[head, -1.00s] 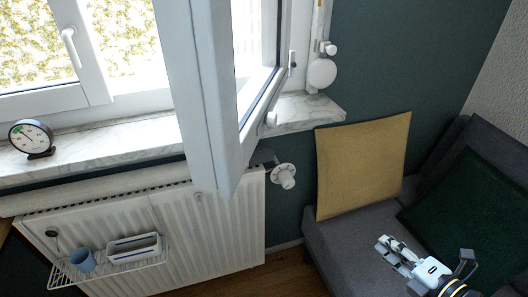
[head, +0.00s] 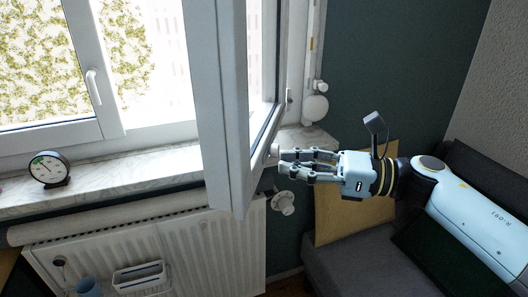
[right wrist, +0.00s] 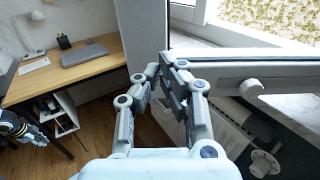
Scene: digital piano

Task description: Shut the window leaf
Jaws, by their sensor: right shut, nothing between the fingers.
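The window leaf (head: 217,120) stands open, swung into the room over the sill, with its white free-end edge toward me. In the right wrist view its upright frame (right wrist: 143,40) and bottom rail (right wrist: 240,72) are just ahead of the fingers. A small round knob (head: 275,149) sits on its rail. My right gripper (head: 283,163) is shut and empty, at the right side of the leaf near this knob; I cannot tell whether it touches. At the left edge of the right wrist view is what looks like my left gripper (right wrist: 18,128), its jaws unclear.
A desk (right wrist: 75,70) stands beyond the leaf.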

